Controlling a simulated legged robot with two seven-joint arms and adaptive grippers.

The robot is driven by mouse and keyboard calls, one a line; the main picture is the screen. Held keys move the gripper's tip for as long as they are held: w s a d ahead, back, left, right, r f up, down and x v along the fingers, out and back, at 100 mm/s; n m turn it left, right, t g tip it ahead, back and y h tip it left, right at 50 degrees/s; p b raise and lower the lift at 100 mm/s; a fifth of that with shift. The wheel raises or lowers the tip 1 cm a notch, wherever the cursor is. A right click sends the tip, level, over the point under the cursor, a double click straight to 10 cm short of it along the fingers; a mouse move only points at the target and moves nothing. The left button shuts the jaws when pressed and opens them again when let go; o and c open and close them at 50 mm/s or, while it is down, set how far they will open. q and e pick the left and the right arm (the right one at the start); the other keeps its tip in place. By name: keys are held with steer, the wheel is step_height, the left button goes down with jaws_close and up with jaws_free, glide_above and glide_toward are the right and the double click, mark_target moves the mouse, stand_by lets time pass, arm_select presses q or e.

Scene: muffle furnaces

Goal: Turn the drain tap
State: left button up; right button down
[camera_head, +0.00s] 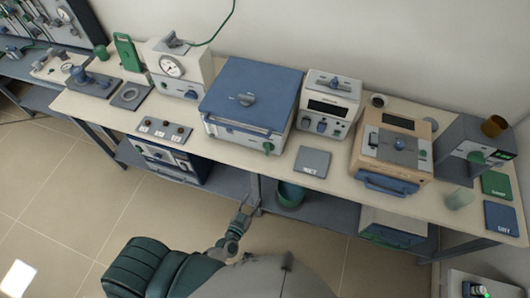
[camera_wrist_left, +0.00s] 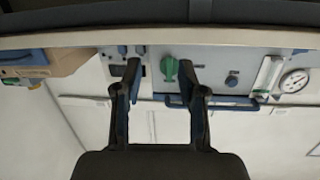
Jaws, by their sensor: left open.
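A green tap (camera_head: 268,147) sits on the front of the white box with the blue lid (camera_head: 250,95). In the left wrist view, which looks upside down, a green tap (camera_wrist_left: 169,68) shows on a pale panel between my finger tips. My left gripper (camera_head: 246,205) is below and in front of the bench edge in the head view, apart from the tap. In the wrist view my left gripper (camera_wrist_left: 162,66) is open, with nothing between its fingers but the view of the tap behind. My right gripper is not in view.
The bench (camera_head: 230,160) edge runs above my left gripper. A gauge unit (camera_head: 180,70) stands left of the box, a white unit (camera_head: 328,105) and a tan unit (camera_head: 391,150) right. A grey mat (camera_head: 312,161) lies near the edge. A green bin (camera_head: 290,195) is below.

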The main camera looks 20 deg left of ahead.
arm_select(q)
step_height(320, 180, up, 9)
steer(key=n+t+y, duration=0.2)
glide_toward(267, 151)
steer(key=w, duration=0.9)
steer(key=shift+b, duration=0.35)
steer(key=shift+s, duration=0.1)
jaws_close()
